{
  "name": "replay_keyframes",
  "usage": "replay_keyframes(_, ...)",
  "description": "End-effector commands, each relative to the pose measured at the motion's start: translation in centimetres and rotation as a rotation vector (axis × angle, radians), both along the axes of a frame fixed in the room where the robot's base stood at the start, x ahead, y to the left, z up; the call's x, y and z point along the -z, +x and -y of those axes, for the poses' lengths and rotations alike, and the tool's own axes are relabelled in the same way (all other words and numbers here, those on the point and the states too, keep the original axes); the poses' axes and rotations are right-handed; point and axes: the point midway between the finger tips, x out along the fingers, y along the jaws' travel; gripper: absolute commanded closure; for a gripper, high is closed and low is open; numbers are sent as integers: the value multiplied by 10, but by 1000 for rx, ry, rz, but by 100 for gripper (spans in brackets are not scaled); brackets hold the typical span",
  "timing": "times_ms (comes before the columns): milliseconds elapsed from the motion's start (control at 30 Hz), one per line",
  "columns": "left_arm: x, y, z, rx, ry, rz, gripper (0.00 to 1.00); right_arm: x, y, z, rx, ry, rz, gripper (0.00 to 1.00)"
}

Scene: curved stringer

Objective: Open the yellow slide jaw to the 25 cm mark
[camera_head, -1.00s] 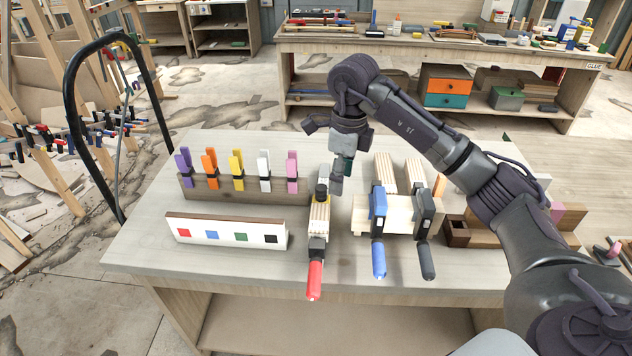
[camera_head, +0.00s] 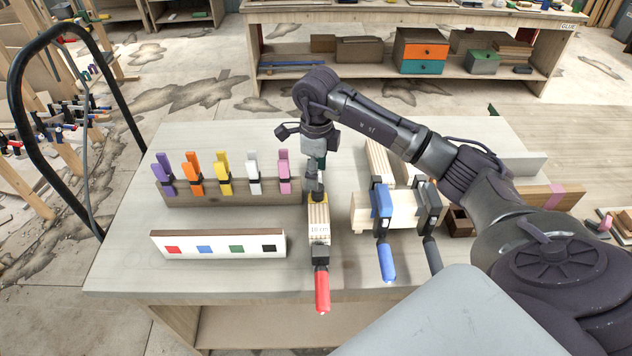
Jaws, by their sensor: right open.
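The clamp with a red handle (camera_head: 321,290) lies on the workbench (camera_head: 130,235), its handle toward the front edge. A wooden block (camera_head: 318,228) along it carries a label that seems to read 10 cm. My right gripper (camera_head: 316,186) points down, open, right at the yellow jaw. I cannot tell whether its fingers touch it. No 25 cm mark is readable. My left gripper is not in view.
A rack of purple, orange, yellow, white and pink clamps (camera_head: 222,190) stands to the left. In front of it is a white board with coloured squares (camera_head: 218,244). Blue (camera_head: 386,260) and black (camera_head: 431,253) clamps grip wood just right. The bench's left end is clear.

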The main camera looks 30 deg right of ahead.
Motion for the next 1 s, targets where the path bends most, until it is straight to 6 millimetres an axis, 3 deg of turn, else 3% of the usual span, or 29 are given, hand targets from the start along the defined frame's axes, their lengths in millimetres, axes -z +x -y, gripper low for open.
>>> replay_keyframes(200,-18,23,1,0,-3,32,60,38,-1,-1,1,2,-4,43)
replay_keyframes(333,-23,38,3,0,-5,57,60,52,0,0,0,2,-1,43)
replay_keyframes(700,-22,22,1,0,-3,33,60,59,0,0,0,0,1,43)
replay_keyframes(767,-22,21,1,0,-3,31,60,59,0,0,0,1,1,50)
replay_keyframes(1000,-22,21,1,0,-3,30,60,59,0,0,0,1,1,90)
